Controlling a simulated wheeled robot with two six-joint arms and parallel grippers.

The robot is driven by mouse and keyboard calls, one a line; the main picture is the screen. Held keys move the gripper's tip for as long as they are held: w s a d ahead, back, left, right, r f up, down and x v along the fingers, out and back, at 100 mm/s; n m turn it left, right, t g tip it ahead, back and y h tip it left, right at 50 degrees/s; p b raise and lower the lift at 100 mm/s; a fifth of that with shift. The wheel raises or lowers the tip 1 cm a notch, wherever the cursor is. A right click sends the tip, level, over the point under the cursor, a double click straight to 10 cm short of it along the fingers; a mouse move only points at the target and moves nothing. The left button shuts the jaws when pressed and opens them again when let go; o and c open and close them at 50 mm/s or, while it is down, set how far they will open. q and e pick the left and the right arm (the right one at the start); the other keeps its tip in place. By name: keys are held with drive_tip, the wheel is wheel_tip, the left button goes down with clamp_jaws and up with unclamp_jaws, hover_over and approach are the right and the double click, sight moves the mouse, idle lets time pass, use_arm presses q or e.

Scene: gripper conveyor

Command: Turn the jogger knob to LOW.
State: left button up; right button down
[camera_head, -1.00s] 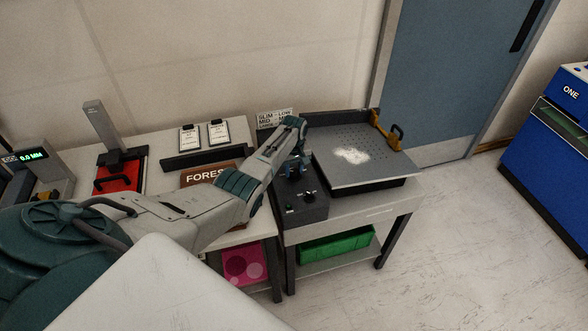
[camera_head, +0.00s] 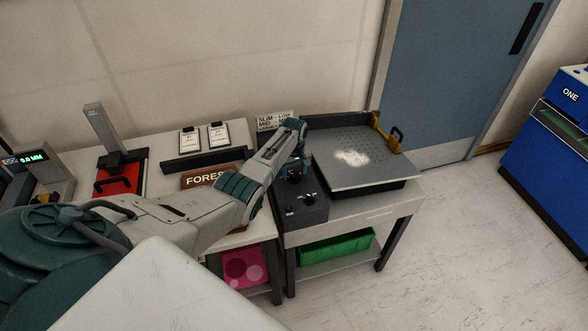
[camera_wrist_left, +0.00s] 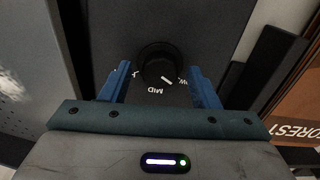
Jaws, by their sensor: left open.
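The jogger knob (camera_wrist_left: 157,64) is a round black dial on a dark panel in the left wrist view. Its white pointer mark is aimed to the lower right, between the upside-down word MID and a partly hidden label ending in W. My left gripper (camera_wrist_left: 159,70) is open, with one blue finger on each side of the knob and a gap visible at both sides. In the head view my left gripper (camera_head: 297,170) is over the dark control box (camera_head: 306,214), hiding the knob beneath it. My right gripper is not in view.
A perforated plate (camera_head: 375,172) with white powder lies to the right. A FOREST sign (camera_head: 203,179) and a black rail (camera_head: 200,160) stand to the left.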

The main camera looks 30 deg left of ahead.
sight(294, 174)
use_arm(q)
wheel_tip(294, 174, up, 11)
drive_tip(key=b, duration=0.2)
drive_tip(key=shift+b, duration=0.35)
drive_tip(key=shift+f, duration=0.1)
